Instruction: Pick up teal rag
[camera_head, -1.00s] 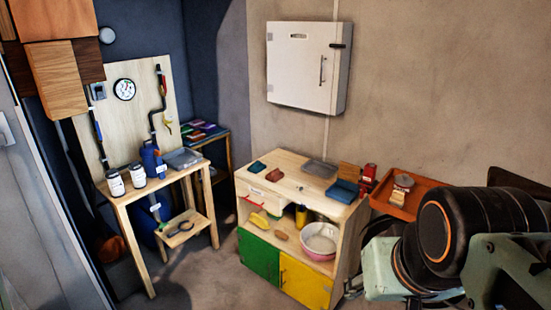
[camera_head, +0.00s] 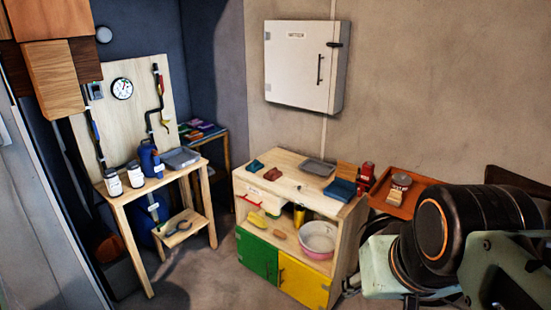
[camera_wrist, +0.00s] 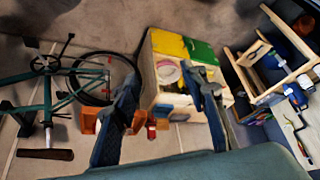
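A small teal rag (camera_head: 255,166) lies crumpled on the back left of the wooden cabinet's top (camera_head: 290,183) in the head view. A brownish-red rag (camera_head: 273,174) lies just right of it. In the wrist view the cabinet (camera_wrist: 163,42) shows rotated, and I cannot pick out the teal rag there. My gripper (camera_wrist: 163,82) is open in the wrist view, its two dark fingers wide apart with nothing held between them. The cabinet appears beyond the fingers, some distance off. In the head view my arm is at the right; the fingers are not clearly seen.
A grey tray (camera_head: 319,167) and a blue box (camera_head: 340,190) share the cabinet top. An orange tray (camera_head: 404,198) stands to its right. A workbench (camera_head: 158,183) with bottles is at left. A bicycle (camera_wrist: 60,85) shows in the wrist view. Floor before the cabinet looks clear.

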